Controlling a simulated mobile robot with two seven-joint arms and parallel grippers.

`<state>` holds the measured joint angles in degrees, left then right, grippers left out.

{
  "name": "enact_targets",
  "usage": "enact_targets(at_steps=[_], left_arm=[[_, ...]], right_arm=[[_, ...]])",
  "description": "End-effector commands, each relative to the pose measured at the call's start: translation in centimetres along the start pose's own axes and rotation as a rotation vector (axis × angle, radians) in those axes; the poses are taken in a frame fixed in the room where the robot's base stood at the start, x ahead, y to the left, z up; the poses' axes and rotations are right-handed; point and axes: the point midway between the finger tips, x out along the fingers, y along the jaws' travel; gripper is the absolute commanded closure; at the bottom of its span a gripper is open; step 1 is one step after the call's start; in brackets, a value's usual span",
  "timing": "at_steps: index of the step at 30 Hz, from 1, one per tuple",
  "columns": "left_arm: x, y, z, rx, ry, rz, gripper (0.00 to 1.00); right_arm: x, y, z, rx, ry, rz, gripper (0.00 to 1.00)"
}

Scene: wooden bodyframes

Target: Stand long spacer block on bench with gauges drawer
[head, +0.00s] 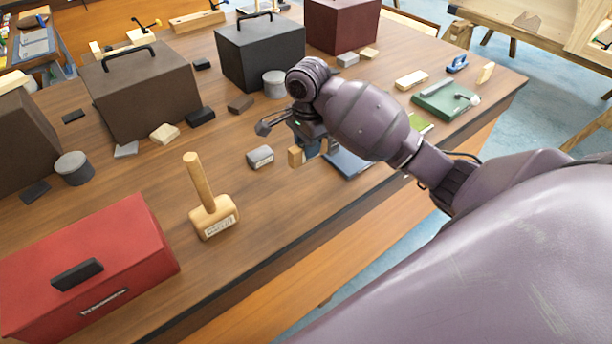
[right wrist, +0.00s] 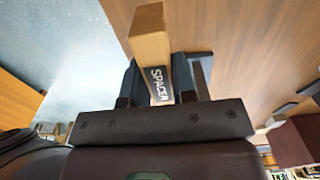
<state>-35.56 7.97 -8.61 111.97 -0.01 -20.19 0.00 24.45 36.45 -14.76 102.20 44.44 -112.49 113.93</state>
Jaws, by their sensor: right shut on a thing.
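The spacer block is a long pale wooden bar with a dark label reading SPACER. In the right wrist view the spacer block (right wrist: 150,38) sticks out from between the two fingers of my right gripper (right wrist: 163,82), which is shut on it. In the head view only one pale end of the block (head: 296,157) shows beside the right gripper (head: 309,147), over the front part of the brown wooden bench (head: 270,205). I cannot tell whether the block touches the benchtop. No gauges drawer is visible on the bench. My left gripper is not in view.
A small grey block (head: 260,157) lies just left of the gripper. A wooden mallet (head: 212,215) stands head-down, and a red toolbox (head: 90,265) sits front left. Dark cases (head: 262,50) stand behind. A green box (head: 443,100) is at the right. Bench between mallet and front edge is clear.

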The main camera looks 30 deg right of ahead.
Motion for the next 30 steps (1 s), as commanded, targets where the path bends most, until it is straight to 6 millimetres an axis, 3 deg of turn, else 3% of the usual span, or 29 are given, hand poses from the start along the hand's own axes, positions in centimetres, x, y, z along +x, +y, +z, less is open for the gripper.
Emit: enact_targets(at_steps=[3, 9, 17, 24, 30], left_arm=[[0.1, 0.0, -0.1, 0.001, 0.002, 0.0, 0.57], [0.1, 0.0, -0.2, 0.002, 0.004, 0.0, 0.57], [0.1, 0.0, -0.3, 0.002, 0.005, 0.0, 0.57], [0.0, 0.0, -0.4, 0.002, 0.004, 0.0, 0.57], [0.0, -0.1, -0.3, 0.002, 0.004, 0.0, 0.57]], right_arm=[[2.7, 0.1, 0.0, 0.0, 0.001, 0.004, 0.99], [6.2, 0.1, 0.0, -0.001, 0.001, 0.003, 0.99], [8.2, 0.0, 0.0, -0.001, 0.0, 0.002, 0.99], [11.3, 0.0, 0.1, -0.002, -0.001, 0.002, 0.99], [11.8, 0.0, 0.1, -0.002, 0.0, 0.0, 0.99]])
